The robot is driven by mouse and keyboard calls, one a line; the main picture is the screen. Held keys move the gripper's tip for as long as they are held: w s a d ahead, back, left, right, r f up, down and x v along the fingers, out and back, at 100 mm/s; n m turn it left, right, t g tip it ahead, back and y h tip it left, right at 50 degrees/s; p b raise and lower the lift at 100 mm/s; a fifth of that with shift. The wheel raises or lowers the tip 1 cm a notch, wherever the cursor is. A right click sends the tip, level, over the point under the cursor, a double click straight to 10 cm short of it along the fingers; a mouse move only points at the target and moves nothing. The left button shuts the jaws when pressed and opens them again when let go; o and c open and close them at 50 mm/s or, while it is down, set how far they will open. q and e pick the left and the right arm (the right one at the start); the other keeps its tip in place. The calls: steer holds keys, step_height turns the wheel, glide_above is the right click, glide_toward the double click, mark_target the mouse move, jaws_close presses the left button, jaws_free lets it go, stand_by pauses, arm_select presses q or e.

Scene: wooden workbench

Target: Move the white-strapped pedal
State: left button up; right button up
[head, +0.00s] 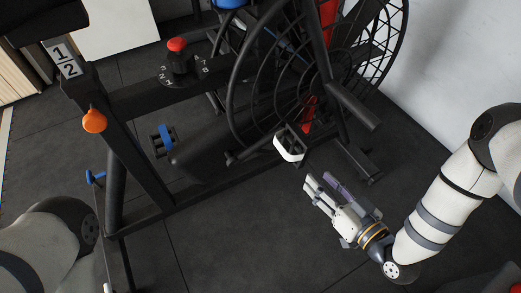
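The white-strapped pedal (290,148) is on the near side of a black exercise bike, low beside its large fan wheel. Its white strap faces me. My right gripper (319,180) is below and to the right of this pedal, over the dark floor. Its two fingers are apart with nothing between them, and they point up-left toward the pedal without touching it. My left arm (48,245) enters at the lower left, but its gripper cannot be made out.
The bike's black frame (133,150) and caged fan wheel (265,85) fill the middle. A blue-strapped pedal (163,138) is further left. An orange knob (94,120) and a red knob (177,45) stick out. A white wall (455,65) stands right. Dark floor (235,245) is clear in front.

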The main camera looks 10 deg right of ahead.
mark_target(294, 134)
steer(key=w, duration=0.1)
steer(key=w+t+b, duration=0.1)
steer(key=w, duration=0.1)
steer(key=w+t+y, duration=0.1)
steer(key=w, duration=0.1)
steer(key=shift+r+n+b, duration=0.25)
steer(key=shift+n+b, duration=0.05)
steer(key=shift+b, duration=0.05)
steer(key=b+x, duration=0.3)
steer(key=x, duration=0.7)
steer(key=shift+w, duration=0.15)
steer(key=shift+w+r, duration=0.15)
steer(key=shift+w, duration=0.2)
arm_select(q)
steer(key=shift+g, duration=0.6)
steer(key=f, duration=0.1)
steer(key=s+f, duration=0.1)
steer(key=f, duration=0.1)
steer(key=s+f, duration=0.1)
steer(key=f, duration=0.1)
steer(key=shift+s+a, duration=0.2)
steer(key=shift+a, duration=0.05)
arm_select(e)
jaws_close()
